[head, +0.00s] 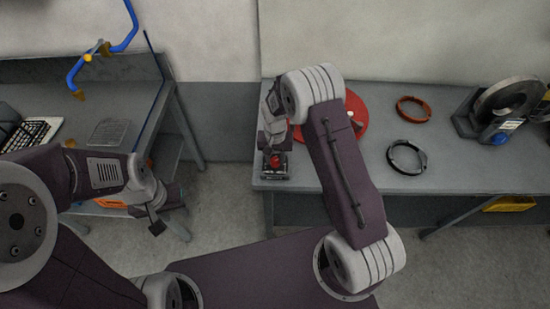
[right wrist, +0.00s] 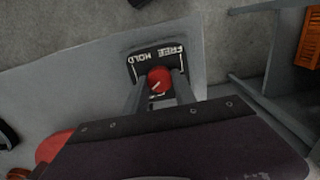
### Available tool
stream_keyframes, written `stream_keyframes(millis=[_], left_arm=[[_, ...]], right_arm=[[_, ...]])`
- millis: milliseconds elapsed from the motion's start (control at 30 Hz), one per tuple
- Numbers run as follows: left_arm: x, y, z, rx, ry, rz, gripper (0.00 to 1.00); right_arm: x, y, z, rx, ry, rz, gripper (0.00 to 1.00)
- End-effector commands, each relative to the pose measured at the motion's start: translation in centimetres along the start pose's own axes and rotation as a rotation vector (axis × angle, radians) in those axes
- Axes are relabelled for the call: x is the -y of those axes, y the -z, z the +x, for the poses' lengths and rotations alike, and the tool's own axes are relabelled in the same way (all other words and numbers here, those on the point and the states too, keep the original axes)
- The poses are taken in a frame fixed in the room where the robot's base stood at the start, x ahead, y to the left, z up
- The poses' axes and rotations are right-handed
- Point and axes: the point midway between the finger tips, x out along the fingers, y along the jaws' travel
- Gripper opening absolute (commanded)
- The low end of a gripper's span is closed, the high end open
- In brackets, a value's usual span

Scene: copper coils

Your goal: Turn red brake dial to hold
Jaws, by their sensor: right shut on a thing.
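The red brake dial (right wrist: 159,80) sits on a black plate (right wrist: 176,54) with white HOLD and FREE lettering, HOLD on the left and FREE on the right in the right wrist view. A short pale mark shows on the dial, slanted; I cannot tell which word it points at. My right gripper (right wrist: 161,88) is shut on the dial, a finger on each side. In the head view the dial (head: 275,160) is on a small dark unit at the table's left end, under my right gripper (head: 274,151). My left gripper (head: 168,212) is open and empty, away from the table, over the floor.
The grey table (head: 455,178) also holds a red disc (head: 357,112) partly behind my right arm, an orange ring (head: 413,109), a dark ring (head: 406,157) and a machine with a large coil (head: 507,97). A second bench (head: 120,70) stands at left. Floor lies between them.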

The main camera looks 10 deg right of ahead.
Motion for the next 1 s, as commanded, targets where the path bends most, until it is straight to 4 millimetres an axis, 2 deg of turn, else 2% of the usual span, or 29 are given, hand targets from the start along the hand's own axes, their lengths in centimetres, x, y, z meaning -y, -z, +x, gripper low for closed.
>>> stream_keyframes(millis=[500,1000], left_arm=[[0.00,0.00,-0.03,0.000,0.000,0.000,0.36],[0.00,0.00,-0.03,0.000,0.000,0.000,0.36]], right_arm=[[-0.03,-0.18,0.04,0.005,-0.003,0.429,0.00],[0.00,-0.19,0.06,0.005,-0.003,0.598,0.00]])
